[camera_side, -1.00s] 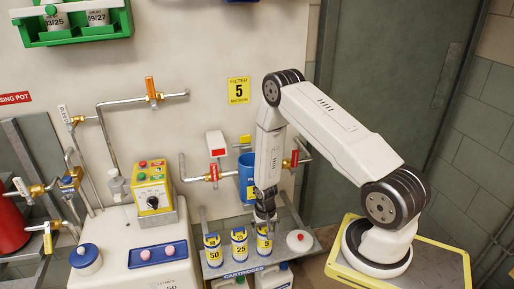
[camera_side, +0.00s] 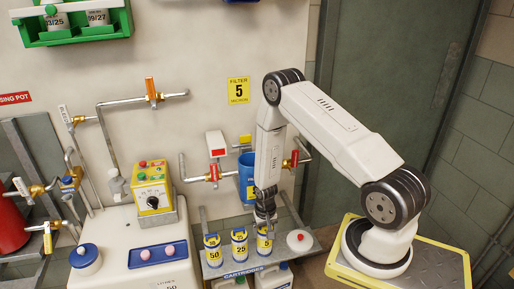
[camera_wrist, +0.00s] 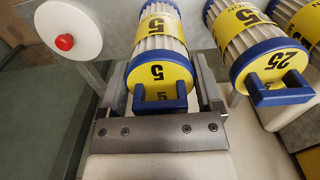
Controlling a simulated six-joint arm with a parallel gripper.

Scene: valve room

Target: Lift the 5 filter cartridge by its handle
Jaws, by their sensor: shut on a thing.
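The 5 filter cartridge (camera_side: 264,244) is white and pleated with a yellow label and blue end caps. It stands at the right end of the cartridge row on the shelf. In the wrist view the cartridge (camera_wrist: 160,62) points away from me, and its blue handle (camera_wrist: 160,100) lies between the jaws. My gripper (camera_side: 265,217) is directly above the cartridge in the side view. In the wrist view my gripper (camera_wrist: 162,105) is shut on the handle. Whether the cartridge base touches the shelf is hard to tell.
The 25 cartridge (camera_side: 239,245) stands close on the left, also in the wrist view (camera_wrist: 265,60), with the 50 cartridge (camera_side: 213,250) beyond it. A white round lid with a red knob (camera_side: 299,240) is on the right. A blue container (camera_side: 246,180) and pipes stand behind.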

